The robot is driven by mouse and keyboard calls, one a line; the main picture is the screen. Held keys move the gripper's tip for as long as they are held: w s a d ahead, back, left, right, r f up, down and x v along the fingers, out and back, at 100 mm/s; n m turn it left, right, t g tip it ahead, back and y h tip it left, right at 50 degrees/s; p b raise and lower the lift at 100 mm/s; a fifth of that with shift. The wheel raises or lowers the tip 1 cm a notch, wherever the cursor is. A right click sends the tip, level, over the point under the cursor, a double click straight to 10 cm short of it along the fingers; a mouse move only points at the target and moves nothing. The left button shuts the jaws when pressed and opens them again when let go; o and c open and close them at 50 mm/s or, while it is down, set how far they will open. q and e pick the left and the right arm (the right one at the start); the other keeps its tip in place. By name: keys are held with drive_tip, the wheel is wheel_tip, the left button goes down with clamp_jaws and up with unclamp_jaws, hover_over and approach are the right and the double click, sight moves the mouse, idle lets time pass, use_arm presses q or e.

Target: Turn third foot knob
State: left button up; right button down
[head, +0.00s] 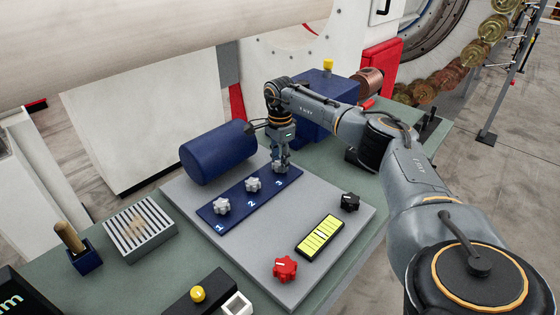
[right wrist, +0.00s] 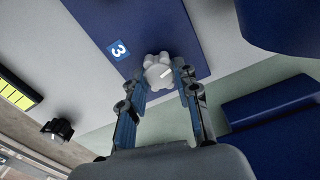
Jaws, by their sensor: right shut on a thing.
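The third foot knob is a light grey lobed knob with a white pointer mark in the right wrist view (right wrist: 158,70). It sits on the blue strip (head: 237,200) beside the label 3 (right wrist: 118,49). My right gripper (head: 281,168) points down over this knob and is shut on it; in the right wrist view its two fingers (right wrist: 161,84) lie on either side of the knob. In the head view the gripper mostly hides the knob. Knob 1 (head: 221,206) and knob 2 (head: 253,184) stand free on the same strip. My left gripper is not in view.
A blue cylinder (head: 215,152) lies close behind the strip. A black knob (head: 349,202), a red knob (head: 285,268) and a yellow display (head: 319,237) are on the grey panel (head: 255,240). A blue box (head: 318,90) stands behind my right arm.

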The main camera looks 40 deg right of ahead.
drive_tip(key=n, duration=0.4)
drive_tip(key=shift+n, duration=0.3)
drive_tip(key=shift+n+b, duration=0.3)
drive_tip(key=shift+n, duration=1.6)
drive_tip(key=c, duration=1)
unclamp_jaws()
drive_tip(key=shift+w+r, duration=0.1)
drive_tip(key=shift+r, duration=0.2)
wheel_tip(320, 180, up, 12)
drive_tip(key=shift+f, duration=0.25)
